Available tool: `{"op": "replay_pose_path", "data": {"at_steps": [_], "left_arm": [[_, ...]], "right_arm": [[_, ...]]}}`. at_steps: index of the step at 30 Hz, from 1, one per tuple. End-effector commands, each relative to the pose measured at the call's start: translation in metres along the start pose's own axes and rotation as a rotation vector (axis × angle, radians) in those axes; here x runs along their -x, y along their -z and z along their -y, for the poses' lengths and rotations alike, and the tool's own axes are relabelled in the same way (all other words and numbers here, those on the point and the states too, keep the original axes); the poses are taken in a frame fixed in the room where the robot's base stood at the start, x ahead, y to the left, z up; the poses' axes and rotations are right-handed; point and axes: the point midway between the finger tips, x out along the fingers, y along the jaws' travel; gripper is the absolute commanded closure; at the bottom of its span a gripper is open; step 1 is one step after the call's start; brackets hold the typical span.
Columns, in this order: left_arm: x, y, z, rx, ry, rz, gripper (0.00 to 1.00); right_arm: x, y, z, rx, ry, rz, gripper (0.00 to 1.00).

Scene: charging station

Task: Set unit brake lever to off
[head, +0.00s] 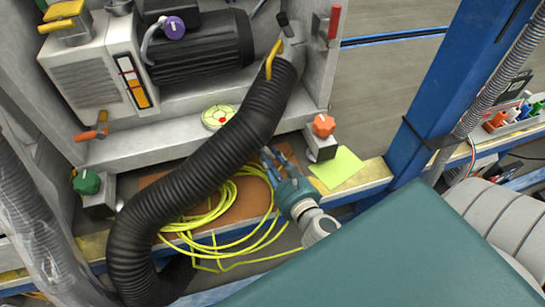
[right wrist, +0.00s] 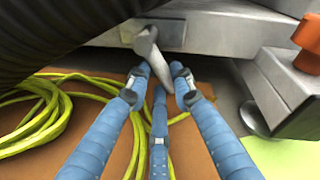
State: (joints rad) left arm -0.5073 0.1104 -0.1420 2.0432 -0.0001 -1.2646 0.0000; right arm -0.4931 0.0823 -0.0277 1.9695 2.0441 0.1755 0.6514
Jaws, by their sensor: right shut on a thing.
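The unit (head: 190,150) is a grey metal housing with a black motor on it. A grey lever (right wrist: 152,48) hangs from a bracket on the unit's lower front edge in the right wrist view. The hose and my gripper hide it in the head view. My right gripper (head: 274,158) is below that edge, beside the black hose. In the right wrist view its blue fingers (right wrist: 159,78) are shut on the lever's lower part. No marking for on or off shows. My left gripper is not in view.
A thick black corrugated hose (head: 185,180) crosses in front of the unit. A yellow cable (head: 235,228) lies coiled on a brown board. An orange knob (head: 323,125) and a green knob (head: 87,182) flank the unit. A blue post (head: 455,90) stands at the right.

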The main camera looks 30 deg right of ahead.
Motion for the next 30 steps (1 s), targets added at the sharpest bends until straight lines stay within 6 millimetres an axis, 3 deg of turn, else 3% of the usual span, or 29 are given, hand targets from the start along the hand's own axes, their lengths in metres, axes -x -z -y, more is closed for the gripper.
{"op": "replay_pose_path", "data": {"at_steps": [9, 23, 24, 26, 30], "left_arm": [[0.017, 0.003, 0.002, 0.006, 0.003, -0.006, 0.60], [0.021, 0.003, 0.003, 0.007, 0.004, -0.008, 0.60], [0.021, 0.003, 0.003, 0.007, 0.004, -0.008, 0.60], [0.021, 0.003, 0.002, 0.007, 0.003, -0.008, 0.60], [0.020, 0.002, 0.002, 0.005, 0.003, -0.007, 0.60]], "right_arm": [[-0.001, 0.001, -0.006, -0.106, -0.010, 0.018, 1.00], [-0.001, 0.001, -0.006, -0.118, -0.011, 0.021, 1.00], [-0.001, 0.001, -0.006, -0.118, -0.011, 0.021, 0.71], [-0.001, 0.001, -0.006, -0.118, -0.011, 0.021, 0.59], [-0.001, 0.000, -0.006, -0.117, -0.010, 0.022, 0.58]]}}
